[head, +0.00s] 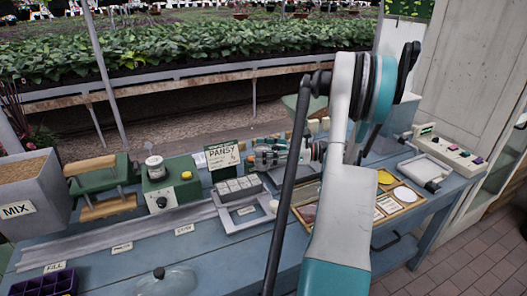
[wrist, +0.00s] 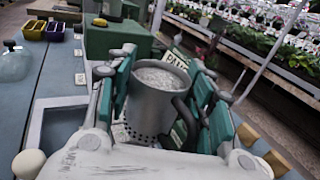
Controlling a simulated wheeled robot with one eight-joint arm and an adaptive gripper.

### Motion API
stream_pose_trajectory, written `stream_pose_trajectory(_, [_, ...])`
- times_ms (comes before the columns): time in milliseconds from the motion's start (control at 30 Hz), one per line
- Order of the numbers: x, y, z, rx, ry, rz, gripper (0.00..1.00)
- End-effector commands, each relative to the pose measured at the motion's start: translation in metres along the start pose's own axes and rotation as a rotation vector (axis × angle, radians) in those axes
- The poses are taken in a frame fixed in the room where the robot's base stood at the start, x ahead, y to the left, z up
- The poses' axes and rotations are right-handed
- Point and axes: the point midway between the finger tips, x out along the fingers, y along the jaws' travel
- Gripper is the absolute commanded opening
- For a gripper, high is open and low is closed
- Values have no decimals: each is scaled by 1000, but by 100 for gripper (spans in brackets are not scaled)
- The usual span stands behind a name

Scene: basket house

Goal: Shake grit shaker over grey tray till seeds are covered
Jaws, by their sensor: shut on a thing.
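My gripper (wrist: 158,88) is shut on a grey metal grit shaker (wrist: 152,104), with teal fingers on either side of it. The shaker's open top shows pale grit inside, and small holes show near its base. It has a dark handle on the right. In the head view my gripper (head: 284,154) is above the bench near the PANSY sign, and the shaker is hard to make out there. A grey tray of several cells (head: 238,187) sits left of my gripper, behind a grey frame. Seeds are too small to tell.
The PANSY sign (head: 222,156) stands behind the tray. A green box with a dial (head: 170,190) and a MIX bin (head: 28,200) are left. A clear dome (head: 163,282) is on the front bench.

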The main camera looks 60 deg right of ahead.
Motion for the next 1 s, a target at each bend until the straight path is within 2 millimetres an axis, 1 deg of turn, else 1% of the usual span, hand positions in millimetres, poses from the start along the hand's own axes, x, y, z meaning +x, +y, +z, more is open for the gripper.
stream_pose_trajectory(100, [13, 7, 1, 0, -1, 3, 18])
stream_pose_trajectory(200, [18, 10, 1, 0, 0, 1, 18])
stream_pose_trajectory(467, [19, 10, 1, 0, 0, 0, 18])
stream_pose_trajectory(567, [19, 10, 4, 0, -1, 0, 18])
stream_pose_trajectory(667, [19, 10, 10, 0, -1, 0, 18])
stream_pose_trajectory(1000, [19, 9, 42, 0, 0, 0, 18])
